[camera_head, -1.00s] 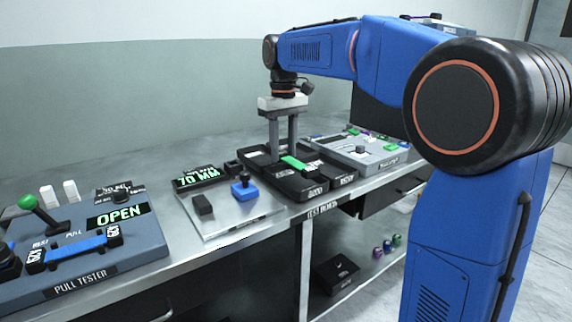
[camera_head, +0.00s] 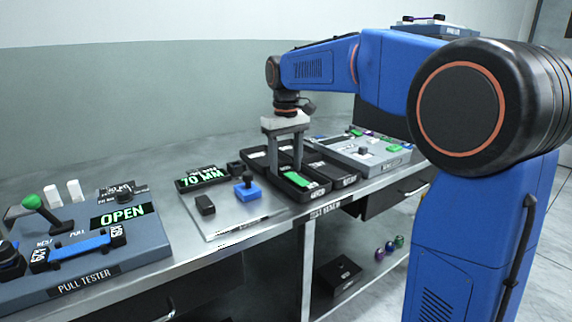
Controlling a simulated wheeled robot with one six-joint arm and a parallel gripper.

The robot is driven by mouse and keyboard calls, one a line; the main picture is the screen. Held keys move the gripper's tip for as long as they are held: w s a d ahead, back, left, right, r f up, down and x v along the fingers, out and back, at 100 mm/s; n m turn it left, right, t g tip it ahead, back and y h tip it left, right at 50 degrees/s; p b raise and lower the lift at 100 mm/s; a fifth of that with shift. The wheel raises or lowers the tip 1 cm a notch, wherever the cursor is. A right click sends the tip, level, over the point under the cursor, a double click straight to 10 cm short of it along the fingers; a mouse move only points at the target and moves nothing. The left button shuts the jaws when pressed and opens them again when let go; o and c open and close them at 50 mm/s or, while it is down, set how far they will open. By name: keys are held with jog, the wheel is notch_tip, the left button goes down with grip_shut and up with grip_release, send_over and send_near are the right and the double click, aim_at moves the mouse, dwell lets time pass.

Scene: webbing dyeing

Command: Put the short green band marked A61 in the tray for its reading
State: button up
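The short green band (camera_head: 300,181) lies low inside the front black tray (camera_head: 304,200). Its marking is too small to read. My gripper (camera_head: 286,171) points down over this tray, just behind the band. Its two grey fingers look spread apart with nothing visibly held between them, and the band shows at the foot of the nearer finger. The tray's front label is not legible. The length gauge's display (camera_head: 201,179) reads 70 MM in green.
At the left, the pull tester (camera_head: 150,247) shows OPEN and bears a blue band (camera_head: 78,247). A blue block with a knob (camera_head: 246,191) sits on the gauge plate.

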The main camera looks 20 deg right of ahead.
notch_tip(320, 180, up, 12)
jog(key=shift+r, duration=0.15)
dwell(0.6)
jog(key=s+d+f+m+t, duration=0.1)
jog(key=s+d+f, duration=0.1)
jog(key=s+f, duration=0.5)
jog(key=s+d+f+m+t, duration=0.1)
jog(key=s+d+f+t, duration=0.15)
jog(key=s, duration=0.95)
jog(key=s+d+f+m+t, duration=0.1)
jog(key=s+d+f, duration=0.1)
jog(key=s+f, duration=1.2)
notch_tip(320, 180, down, 3)
jog(key=shift+s+d+f+m, duration=0.15)
jog(key=shift+s+d+m, duration=0.05)
jog(key=shift+d+m, duration=0.1)
